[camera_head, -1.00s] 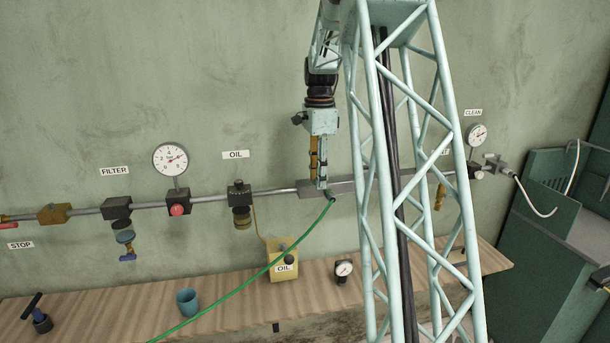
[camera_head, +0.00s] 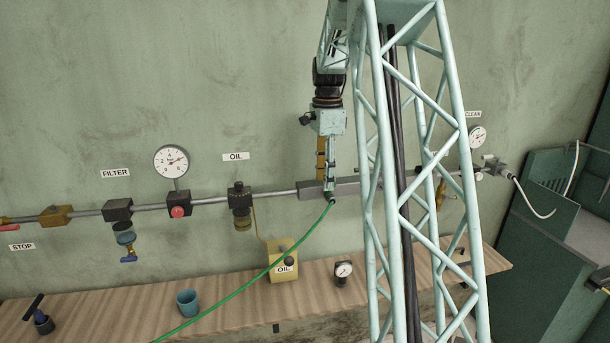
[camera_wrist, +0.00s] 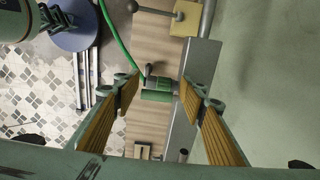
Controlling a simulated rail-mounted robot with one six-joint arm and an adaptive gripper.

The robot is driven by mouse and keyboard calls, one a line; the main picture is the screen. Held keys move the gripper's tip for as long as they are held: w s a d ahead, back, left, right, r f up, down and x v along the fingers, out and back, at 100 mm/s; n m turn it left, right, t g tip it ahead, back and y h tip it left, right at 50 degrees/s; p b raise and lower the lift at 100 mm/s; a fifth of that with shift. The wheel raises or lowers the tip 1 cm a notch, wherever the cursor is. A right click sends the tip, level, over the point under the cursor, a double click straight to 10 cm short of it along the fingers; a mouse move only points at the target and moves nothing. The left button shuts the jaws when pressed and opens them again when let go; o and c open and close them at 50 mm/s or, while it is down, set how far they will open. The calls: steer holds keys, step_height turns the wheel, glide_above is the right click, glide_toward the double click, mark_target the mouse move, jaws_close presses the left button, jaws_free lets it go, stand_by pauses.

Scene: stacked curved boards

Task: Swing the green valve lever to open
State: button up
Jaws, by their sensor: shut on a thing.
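My gripper (camera_head: 327,190) points down at the grey block on the wall pipe, where the green hose ends. In the wrist view, my gripper (camera_wrist: 160,88) has its two ribbed fingers on either side of a short green piece (camera_wrist: 156,95) with a dark stub. This piece appears to be the green valve lever. The jaws are shut on it, though contact at the tips is hard to see. In the head view the lever is hidden behind the fingers and my lattice column.
The grey block (camera_head: 312,191) sits on the pipe. The green hose (camera_head: 250,281) hangs left across the bench (camera_head: 120,313). A yellow oil can (camera_head: 282,254), a blue cup (camera_head: 188,303) and a small gauge (camera_head: 343,269) stand below.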

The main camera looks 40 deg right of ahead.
steer(key=r, duration=0.1)
steer(key=d+r, duration=0.1)
steer(key=shift+w+d+r+p, duration=0.1)
steer(key=shift+d+r+p, duration=0.05)
steer(key=shift+r+p, duration=0.25)
steer(key=shift+c, duration=0.2)
steer(key=shift+s+d+r+p, duration=0.3)
steer(key=shift+s+d+r, duration=0.1)
steer(key=shift+d, duration=0.1)
steer(key=shift+c, duration=0.9)
steer(key=shift+w+a+r+p, duration=0.25)
steer(key=shift+a+r+p, duration=0.05)
steer(key=shift+a+r, duration=0.1)
steer(key=shift+a+r+p, duration=0.2)
steer(key=shift+r+p, duration=0.55)
steer(key=shift+r, duration=0.2)
